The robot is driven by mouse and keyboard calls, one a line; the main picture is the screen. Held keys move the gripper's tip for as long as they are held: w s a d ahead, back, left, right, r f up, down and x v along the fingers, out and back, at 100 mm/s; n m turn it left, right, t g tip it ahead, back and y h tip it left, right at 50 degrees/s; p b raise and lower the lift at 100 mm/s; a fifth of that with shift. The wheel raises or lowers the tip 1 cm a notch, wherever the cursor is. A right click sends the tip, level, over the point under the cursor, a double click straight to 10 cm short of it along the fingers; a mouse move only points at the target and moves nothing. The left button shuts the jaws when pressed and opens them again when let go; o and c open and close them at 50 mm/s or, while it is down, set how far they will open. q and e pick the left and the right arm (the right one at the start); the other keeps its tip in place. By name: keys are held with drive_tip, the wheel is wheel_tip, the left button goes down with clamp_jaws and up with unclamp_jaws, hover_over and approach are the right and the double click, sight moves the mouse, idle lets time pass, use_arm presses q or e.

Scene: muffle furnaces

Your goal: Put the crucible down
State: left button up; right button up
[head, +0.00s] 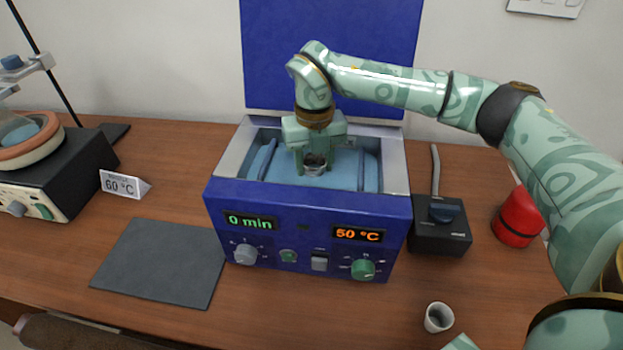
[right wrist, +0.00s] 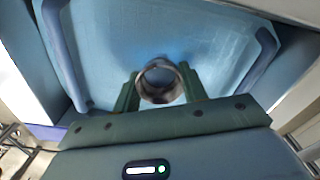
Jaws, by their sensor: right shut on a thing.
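The blue muffle furnace (head: 300,232) stands in the middle of the table with its lid (head: 330,60) raised. Its displays read 0 min and 50 °C. My right gripper (head: 315,165) points down into the open light-blue chamber (head: 345,172). It is shut on a small round crucible (head: 315,169), which shows between the fingertips. In the right wrist view the crucible (right wrist: 160,98) is open-topped and sits between the two green fingers, over the chamber's pale blue floor (right wrist: 110,45). I cannot tell whether it touches the floor. My left gripper is not in view.
A grey mat (head: 160,264) lies bare at the front left. A small white cup (head: 439,317) stands at the front right. A 60 °C sign (head: 122,185) and a heating device (head: 45,175) stand left.

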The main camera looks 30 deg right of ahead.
sight(314, 177)
wheel_tip(314, 177, down, 4)
drive_tip(key=shift+w+b, duration=0.1)
drive_tip(key=shift+b, duration=0.45)
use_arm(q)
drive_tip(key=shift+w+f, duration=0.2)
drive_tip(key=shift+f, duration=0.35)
use_arm(e)
drive_tip(key=shift+r, duration=0.1)
drive_tip(key=o, duration=0.9)
drive_tip(key=shift+o, duration=0.2)
use_arm(q)
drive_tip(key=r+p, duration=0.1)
drive_tip(key=p, duration=0.1)
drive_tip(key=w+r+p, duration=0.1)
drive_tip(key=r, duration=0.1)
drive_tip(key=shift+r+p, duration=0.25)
drive_tip(key=shift+p, duration=0.1)
use_arm(e)
wheel_tip(314, 177, up, 12)
